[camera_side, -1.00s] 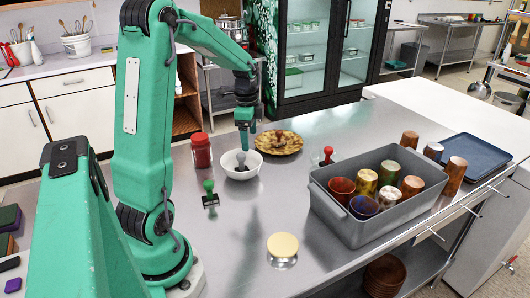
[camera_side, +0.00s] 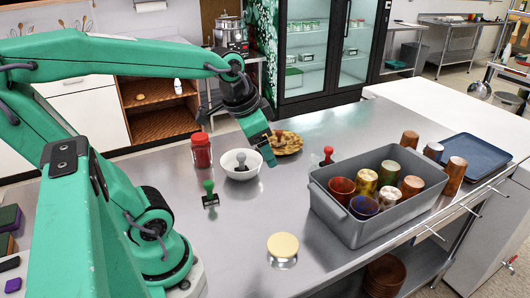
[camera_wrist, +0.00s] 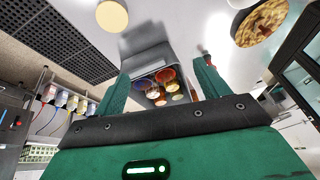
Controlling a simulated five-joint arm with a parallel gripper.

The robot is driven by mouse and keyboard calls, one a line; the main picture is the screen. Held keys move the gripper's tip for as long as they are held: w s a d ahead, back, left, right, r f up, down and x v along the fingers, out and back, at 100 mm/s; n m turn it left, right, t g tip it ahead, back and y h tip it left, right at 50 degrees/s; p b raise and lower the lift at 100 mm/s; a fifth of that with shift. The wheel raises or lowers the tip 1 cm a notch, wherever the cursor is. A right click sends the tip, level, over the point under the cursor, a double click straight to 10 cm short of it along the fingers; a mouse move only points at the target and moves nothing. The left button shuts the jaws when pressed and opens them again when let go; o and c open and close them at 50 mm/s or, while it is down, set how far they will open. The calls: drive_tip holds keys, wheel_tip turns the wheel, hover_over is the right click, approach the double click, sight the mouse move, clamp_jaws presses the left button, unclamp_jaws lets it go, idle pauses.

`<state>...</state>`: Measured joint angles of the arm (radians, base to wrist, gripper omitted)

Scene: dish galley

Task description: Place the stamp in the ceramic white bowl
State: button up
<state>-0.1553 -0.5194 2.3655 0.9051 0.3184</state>
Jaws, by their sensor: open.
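The white ceramic bowl (camera_side: 235,173) stands on the steel counter, with a stamp with a dark grey handle (camera_side: 241,158) upright inside it. A stamp with a green handle (camera_side: 209,188) stands on the counter in front of the bowl, and one with a red handle (camera_side: 327,154) stands to the right. My gripper (camera_side: 268,158) is tilted, just right of the bowl in the side view and partly across its rim. In the wrist view my gripper (camera_wrist: 162,85) shows two spread fingers with nothing held between them. The bowl's edge (camera_wrist: 240,3) shows at the top there.
A grey bin (camera_side: 350,228) of several cups stands right, with a blue tray (camera_side: 470,152) beyond. A pizza-like plate (camera_side: 287,143) lies behind the gripper. A red jar (camera_side: 201,151) stands left of the bowl. A round pale-topped item (camera_side: 283,246) sits at the front; counter around it is clear.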

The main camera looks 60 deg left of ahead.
drive_tip(key=shift+n+t+h, duration=0.3)
drive_tip(key=shift+n+t, duration=0.3)
drive_tip(key=shift+n, duration=0.3)
drive_tip(key=s+d, duration=0.4)
